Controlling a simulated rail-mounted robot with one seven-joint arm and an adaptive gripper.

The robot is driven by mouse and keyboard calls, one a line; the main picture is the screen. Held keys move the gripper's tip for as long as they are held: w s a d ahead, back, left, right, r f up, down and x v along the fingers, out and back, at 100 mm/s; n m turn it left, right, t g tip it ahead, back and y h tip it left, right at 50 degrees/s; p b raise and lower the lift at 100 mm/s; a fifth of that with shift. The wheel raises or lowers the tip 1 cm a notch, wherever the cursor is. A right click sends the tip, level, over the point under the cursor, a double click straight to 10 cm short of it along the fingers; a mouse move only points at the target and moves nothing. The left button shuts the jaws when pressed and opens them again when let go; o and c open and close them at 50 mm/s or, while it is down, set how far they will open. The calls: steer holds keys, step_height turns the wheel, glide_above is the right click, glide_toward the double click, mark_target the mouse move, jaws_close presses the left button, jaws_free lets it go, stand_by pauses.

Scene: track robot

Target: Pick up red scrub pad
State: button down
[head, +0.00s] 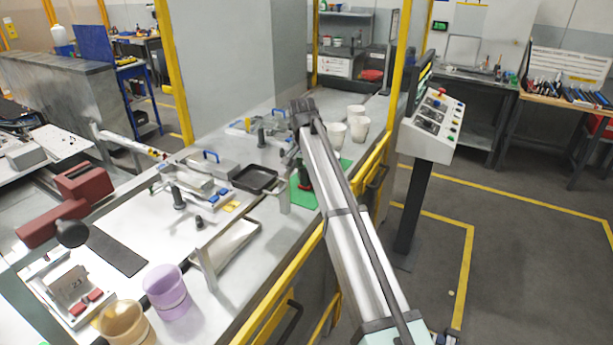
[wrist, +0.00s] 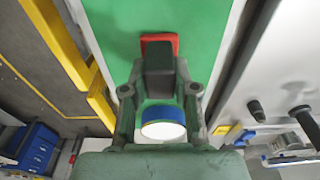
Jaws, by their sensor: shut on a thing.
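The red scrub pad (wrist: 147,41) shows in the wrist view as a red edge around the dark tips of my gripper (wrist: 160,62). The fingers are together on it, and they hide most of the pad. Behind it is a green mat (wrist: 215,30); I cannot tell whether the pad touches it. In the head view a small red patch (head: 303,172) shows beside my arm, over the green mat (head: 302,198). My arm hides much of the gripper there.
A round white thing with a blue rim (wrist: 163,130) shows between the finger bases. White cups (head: 337,134) stand beyond the mat. A black tray (head: 255,179) lies left of it. A yellow rail (head: 285,320) edges the bench. A purple cup (head: 167,292) stands nearer.

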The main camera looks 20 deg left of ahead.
mark_target(306, 171)
step_height(306, 171, up, 20)
steer(key=b, duration=0.4)
steer(key=shift+f, duration=0.15)
steer(key=c, duration=1.8)
jaws_free()
jaws_close()
steer(key=shift+d, duration=0.1)
